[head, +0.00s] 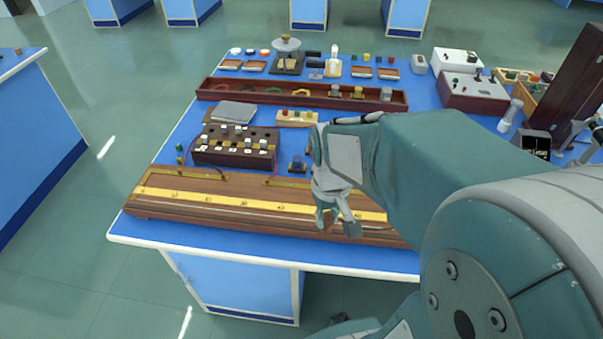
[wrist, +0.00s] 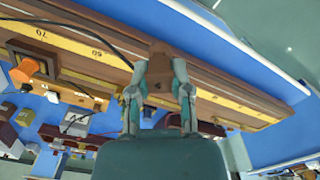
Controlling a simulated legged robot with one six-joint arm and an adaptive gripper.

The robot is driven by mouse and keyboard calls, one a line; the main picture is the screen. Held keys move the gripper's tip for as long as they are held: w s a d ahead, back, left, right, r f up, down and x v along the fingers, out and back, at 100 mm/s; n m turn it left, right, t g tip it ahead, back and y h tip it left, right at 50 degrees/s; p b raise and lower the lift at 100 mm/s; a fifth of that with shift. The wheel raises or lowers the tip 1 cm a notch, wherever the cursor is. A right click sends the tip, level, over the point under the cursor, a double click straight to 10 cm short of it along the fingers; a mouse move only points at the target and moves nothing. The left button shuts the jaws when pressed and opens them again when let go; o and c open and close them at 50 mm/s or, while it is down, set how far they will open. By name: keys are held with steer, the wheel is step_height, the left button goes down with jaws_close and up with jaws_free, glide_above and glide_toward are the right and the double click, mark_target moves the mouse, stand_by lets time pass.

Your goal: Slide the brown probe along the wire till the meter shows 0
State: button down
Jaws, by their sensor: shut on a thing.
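The long wooden wire board (head: 165,210) lies along the near edge of the blue bench, with a yellow scale on it. My gripper (head: 338,222) is low over the board's right half. In the wrist view my gripper (wrist: 159,95) has its two fingers closed on the sides of the brown probe (wrist: 160,64), at the board. The probe is hidden by my gripper in the head view. Scale marks 70 and 60 show left of the probe in the wrist view. The thin wire is hard to make out. No meter reading is legible.
A plug box (head: 235,157) with white-topped plugs stands behind the board. A long wooden tray (head: 300,97) lies farther back. A small black box (head: 537,141) stands at the right. Bare blue bench top (head: 150,240) shows in front of the board.

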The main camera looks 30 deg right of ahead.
mark_target(275, 218)
steer(key=w+d+f, duration=0.1)
steer(key=w+f, duration=0.1)
steer(key=w+d+f, duration=0.1)
steer(key=w+f, duration=0.2)
steer(key=w+d+f, duration=0.1)
steer(key=w+f, duration=0.2)
steer(key=shift+f, duration=0.15)
steer(key=shift+w+f, duration=0.2)
steer(key=shift+f, duration=0.8)
steer(key=shift+w+a, duration=1)
steer(key=shift+a, duration=0.5)
steer(key=shift+w+a, duration=0.95)
steer(key=shift+a, duration=0.55)
steer(key=shift+w+a, duration=1)
steer(key=shift+a, duration=0.5)
steer(key=shift+f, duration=0.25)
stand_by(1.3)
